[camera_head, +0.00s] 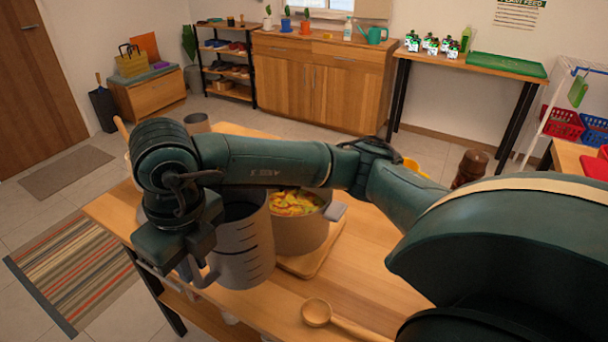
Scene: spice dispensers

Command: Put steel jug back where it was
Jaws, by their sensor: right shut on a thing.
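The steel jug (243,247) is a grey cylinder with dark level marks on its side. It is upright, in front and to the left of the pot. My right arm reaches in from the right across the table, and its gripper (192,268) is at the left side of the jug, shut on its handle. My forearm hides part of the jug's top. I cannot tell whether the jug's bottom touches the table (345,265). My left gripper is not in view.
A grey pot (303,236) of yellow-green food stands on a wooden board (306,262) close to the jug. A wooden ladle (317,312) lies at the front. A brown mill (470,168) stands at the right. A grey container (196,122) is behind my wrist.

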